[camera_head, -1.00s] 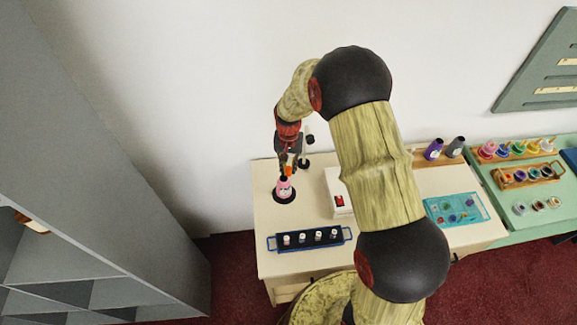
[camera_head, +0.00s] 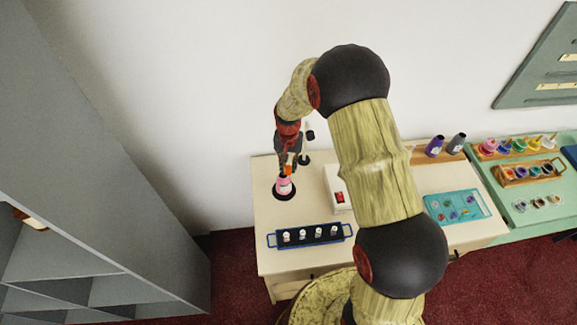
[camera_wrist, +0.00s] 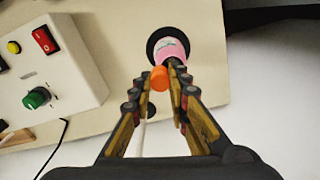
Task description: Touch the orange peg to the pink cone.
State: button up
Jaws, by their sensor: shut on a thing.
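My gripper (camera_wrist: 157,86) is shut on the orange peg (camera_wrist: 159,78), whose round end shows between the fingertips. In the head view the peg (camera_head: 288,170) is right at the cone's top, with my gripper (camera_head: 287,163) above it. In both views the peg overlaps the cone's edge; I cannot tell whether they touch.
A white control box (camera_wrist: 50,68) with a red switch and green knob stands right of the cone in the head view. A blue-handled rack (camera_head: 269,240) of small white-topped pieces lies in front. A teal tray (camera_head: 436,213) lies further right. A small dark stand is behind the gripper.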

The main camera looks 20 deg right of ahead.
jog(key=shift+s+f, duration=0.15)
jog(key=shift+f, duration=0.25)
dwell(1.2)
jog(key=shift+r+p, duration=1.1)
jog(key=shift+r, duration=1.5)
